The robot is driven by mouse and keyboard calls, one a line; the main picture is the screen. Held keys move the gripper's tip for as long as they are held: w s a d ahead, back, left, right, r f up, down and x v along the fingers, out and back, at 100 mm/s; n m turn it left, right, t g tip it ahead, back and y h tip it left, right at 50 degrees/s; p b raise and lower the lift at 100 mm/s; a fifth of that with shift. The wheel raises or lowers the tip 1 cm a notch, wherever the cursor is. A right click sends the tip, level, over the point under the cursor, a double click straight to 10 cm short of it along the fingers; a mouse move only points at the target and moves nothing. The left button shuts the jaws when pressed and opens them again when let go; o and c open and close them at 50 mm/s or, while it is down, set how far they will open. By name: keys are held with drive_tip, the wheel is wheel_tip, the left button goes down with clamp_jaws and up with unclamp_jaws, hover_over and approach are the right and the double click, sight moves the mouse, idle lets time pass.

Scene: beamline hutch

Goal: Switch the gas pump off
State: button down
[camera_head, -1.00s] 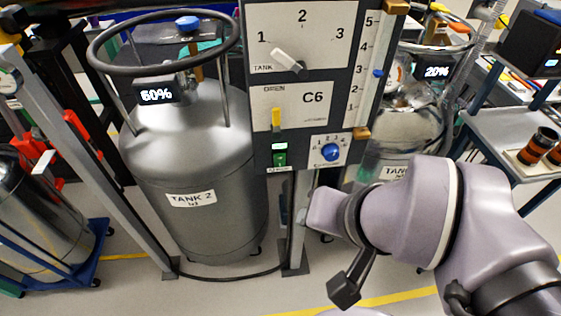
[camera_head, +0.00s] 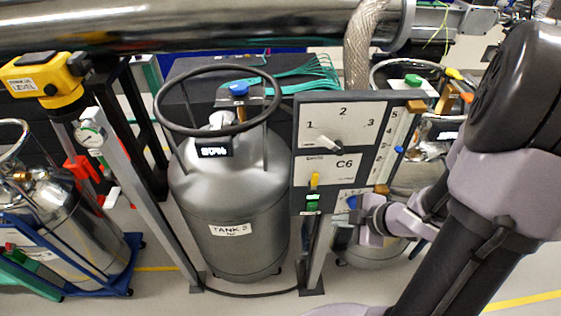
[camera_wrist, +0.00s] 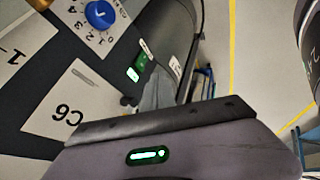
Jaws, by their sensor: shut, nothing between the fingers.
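The C6 panel (camera_head: 345,164) stands in front of the tanks. It carries a small lit green switch (camera_head: 312,201) low on its left side, below a yellow lever (camera_head: 315,180). The switch also shows in the wrist view (camera_wrist: 136,72), with its label too small to read. A blue knob (camera_head: 352,202) sits to its right and shows large in the wrist view (camera_wrist: 99,14). My gripper (camera_head: 368,222) is shut and empty, just right of the panel's lower right part. In the wrist view its dark front edge (camera_wrist: 160,124) lies below the switch, apart from it.
The grey TANK 2 (camera_head: 232,190) stands left of the panel, with a ring handle on top. A slanted post with a gauge (camera_head: 91,135) and a steel tank on a blue cart (camera_head: 70,225) are further left. A steel pipe (camera_head: 200,22) crosses above.

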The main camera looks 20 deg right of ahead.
drive_tip(key=shift+s+f, duration=0.1)
drive_tip(key=shift+s, duration=0.1)
drive_tip(key=shift+f, duration=0.1)
drive_tip(key=b, duration=0.6)
approach(312, 207)
drive_tip(key=x, duration=0.6)
drive_tip(key=shift+s+a+f, duration=0.3)
drive_tip(key=shift+a+f, duration=0.05)
drive_tip(key=shift+a, duration=0.1)
